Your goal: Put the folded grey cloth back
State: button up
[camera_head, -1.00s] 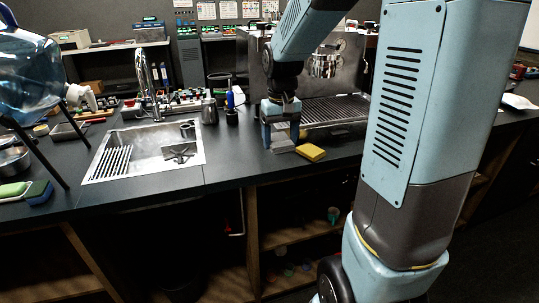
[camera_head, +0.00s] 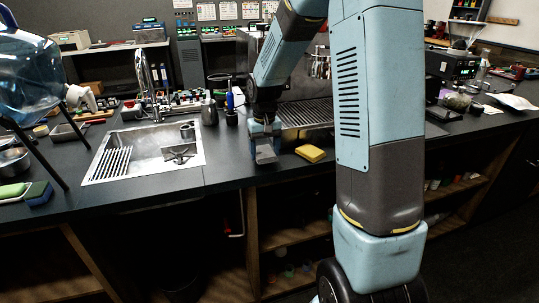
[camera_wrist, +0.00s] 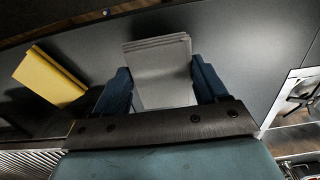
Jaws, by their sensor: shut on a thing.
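The folded grey cloth (camera_wrist: 162,75) is between the two blue fingers of my gripper (camera_wrist: 163,88) in the wrist view, and the fingers are shut on it. Its layered folded edge faces away from the gripper. In the head view my gripper (camera_head: 265,143) points down over the counter between the sink and the brewer, with the cloth (camera_head: 265,153) under it near the counter's front edge. I cannot tell whether the cloth touches the counter.
The sink (camera_head: 150,155) is to the left. A dark jug (camera_head: 209,112) and a blue bottle (camera_head: 230,101) stand behind. The drip grate (camera_head: 310,113) is behind the sponge.

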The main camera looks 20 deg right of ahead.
jog(key=shift+f, duration=1)
jog(key=shift+f, duration=0.15)
jog(key=o, duration=1.1)
